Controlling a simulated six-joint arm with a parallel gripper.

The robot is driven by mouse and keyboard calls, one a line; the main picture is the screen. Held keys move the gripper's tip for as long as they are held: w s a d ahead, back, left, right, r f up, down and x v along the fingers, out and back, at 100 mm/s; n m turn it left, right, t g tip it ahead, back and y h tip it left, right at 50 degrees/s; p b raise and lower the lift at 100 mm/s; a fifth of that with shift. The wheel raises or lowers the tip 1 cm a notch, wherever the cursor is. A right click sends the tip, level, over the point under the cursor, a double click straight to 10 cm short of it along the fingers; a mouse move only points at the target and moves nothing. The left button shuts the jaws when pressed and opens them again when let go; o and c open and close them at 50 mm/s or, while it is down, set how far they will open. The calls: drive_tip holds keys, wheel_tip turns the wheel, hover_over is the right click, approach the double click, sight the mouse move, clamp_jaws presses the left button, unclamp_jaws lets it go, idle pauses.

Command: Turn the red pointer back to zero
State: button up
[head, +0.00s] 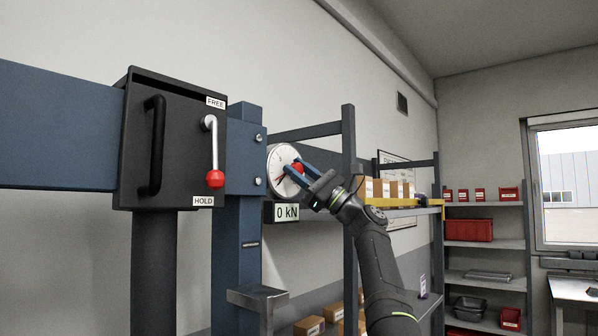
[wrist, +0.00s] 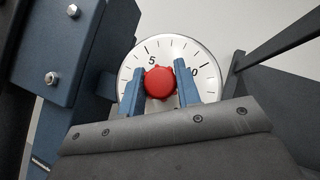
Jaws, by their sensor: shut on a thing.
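The white round gauge (wrist: 190,50) fills the middle of the wrist view; its dial reads "5" and a "0" at the right. The gauge also shows in the head view (head: 277,160) on the blue post. A red knob (wrist: 159,82) sits at the dial's centre. My gripper (wrist: 165,78) has its two blue fingers on either side of the knob and is shut on it. My gripper also shows in the head view (head: 300,172), reaching in from the right. The red pointer is mostly hidden behind the knob and fingers.
A black box (head: 180,100) with a lever (head: 212,140) labelled FREE and HOLD stands left of the gauge. The lever's red ball end (head: 215,179) points down. A small grey shelf (head: 257,297) juts from the post below. Racks with boxes stand behind my arm.

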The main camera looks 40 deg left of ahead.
drive_tip(key=shift+n, duration=0.3)
drive_tip(key=o, duration=1)
drive_tip(key=shift+c, duration=0.2)
drive_tip(key=v, duration=1.7)
